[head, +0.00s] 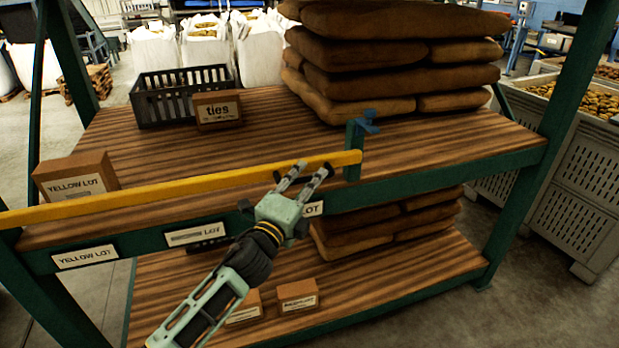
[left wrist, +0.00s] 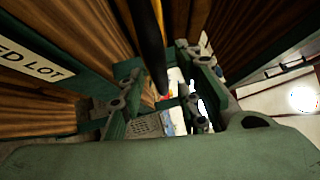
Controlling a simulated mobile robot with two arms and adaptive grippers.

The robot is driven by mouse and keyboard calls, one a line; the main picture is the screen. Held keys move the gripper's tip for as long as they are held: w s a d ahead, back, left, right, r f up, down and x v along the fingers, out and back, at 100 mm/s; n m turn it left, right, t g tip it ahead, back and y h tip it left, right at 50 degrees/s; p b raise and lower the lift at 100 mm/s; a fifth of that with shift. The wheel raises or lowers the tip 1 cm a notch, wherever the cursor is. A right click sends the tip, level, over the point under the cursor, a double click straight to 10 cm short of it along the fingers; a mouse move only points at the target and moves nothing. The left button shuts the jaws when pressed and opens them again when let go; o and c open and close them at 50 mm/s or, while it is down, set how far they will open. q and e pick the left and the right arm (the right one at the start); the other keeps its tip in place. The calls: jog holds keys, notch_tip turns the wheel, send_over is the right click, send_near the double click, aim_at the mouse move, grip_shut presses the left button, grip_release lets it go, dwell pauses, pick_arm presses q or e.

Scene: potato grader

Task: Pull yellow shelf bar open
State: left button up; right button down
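The yellow shelf bar (head: 190,188) runs along the front edge of the upper shelf, from the left picture edge to a green post (head: 354,150) with a blue handle (head: 366,122). Its right end is at that post. My left gripper (head: 318,168) is at the bar near its right end, fingers apart and pointing up and right. In the left wrist view, the bar's dark underside (left wrist: 151,45) shows in the gap between the fingers (left wrist: 155,105). I cannot tell whether they touch it. My right gripper is not in view.
On the upper shelf stand a black crate (head: 165,105), a ties box (head: 218,110), a yellow lot box (head: 75,177) and stacked brown sacks (head: 390,52). The lower shelf holds more sacks (head: 385,222) and small boxes (head: 298,296). A grey bin (head: 570,160) stands right.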

pick_arm(q)
jog(key=shift+w+d, duration=0.3)
jog(key=shift+w, duration=0.15)
grip_shut()
dwell(0.4)
